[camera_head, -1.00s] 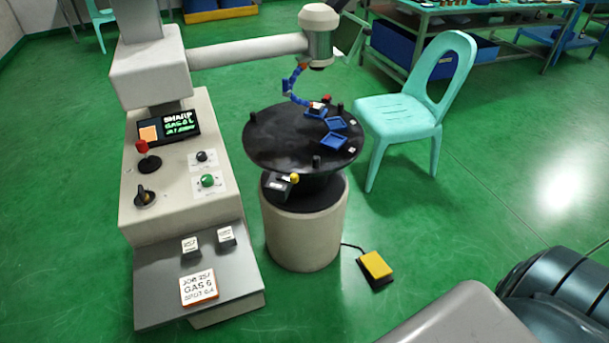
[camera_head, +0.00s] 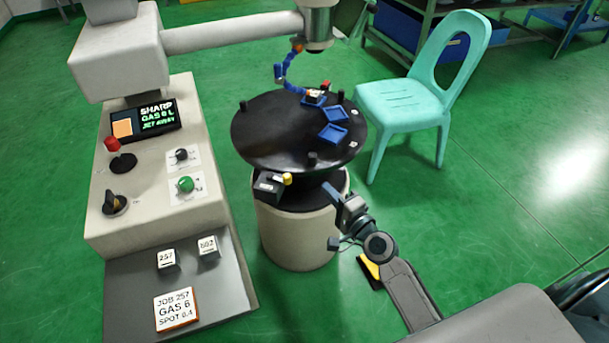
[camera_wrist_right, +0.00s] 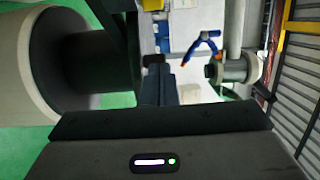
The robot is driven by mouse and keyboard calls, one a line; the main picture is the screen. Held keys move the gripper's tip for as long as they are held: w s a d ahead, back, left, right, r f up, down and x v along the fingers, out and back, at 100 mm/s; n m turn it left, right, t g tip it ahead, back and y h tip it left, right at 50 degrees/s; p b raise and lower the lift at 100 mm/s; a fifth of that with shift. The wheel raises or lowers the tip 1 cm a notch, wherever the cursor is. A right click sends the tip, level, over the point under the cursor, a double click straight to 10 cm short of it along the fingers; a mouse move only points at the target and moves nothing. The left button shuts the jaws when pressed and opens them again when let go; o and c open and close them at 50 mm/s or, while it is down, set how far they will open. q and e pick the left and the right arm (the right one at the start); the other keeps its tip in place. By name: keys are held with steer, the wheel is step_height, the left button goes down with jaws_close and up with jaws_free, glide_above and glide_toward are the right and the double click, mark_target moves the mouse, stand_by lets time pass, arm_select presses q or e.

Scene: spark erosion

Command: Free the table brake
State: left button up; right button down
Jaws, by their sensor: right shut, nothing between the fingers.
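The round black table (camera_head: 285,145) stands on a pale cylindrical pedestal (camera_head: 295,235). At its front, below the rim, is a small black box with a pale label (camera_head: 268,184) and a yellow knob (camera_head: 287,179), which looks like the table brake. My right gripper (camera_head: 329,189) is shut and empty, just right of the knob and apart from it, beside the pedestal's top. In the right wrist view its closed fingers (camera_wrist_right: 158,70) point towards the background, with the dark underside of the table at the left. The brake cannot be made out there. My left gripper is not in view.
Blue trays (camera_head: 334,133) and dark posts stand on the table, under a blue jointed hose (camera_head: 282,75). A control console (camera_head: 150,205) stands left, a turquoise chair (camera_head: 405,105) behind right. A yellow pedal (camera_head: 370,268) lies on the floor, partly hidden by my arm.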

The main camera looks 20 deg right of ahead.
steer(key=p+x, duration=0.1)
steer(key=x, duration=0.9)
steer(key=shift+w, duration=0.1)
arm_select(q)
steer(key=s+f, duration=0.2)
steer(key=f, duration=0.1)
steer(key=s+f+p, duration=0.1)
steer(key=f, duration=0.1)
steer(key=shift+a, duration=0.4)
arm_select(e)
steer(key=s+a, duration=0.2)
steer(key=a, duration=0.1)
steer(key=shift+s+a+f, duration=0.15)
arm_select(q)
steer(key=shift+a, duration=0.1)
arm_select(e)
steer(key=shift+s, duration=0.1)
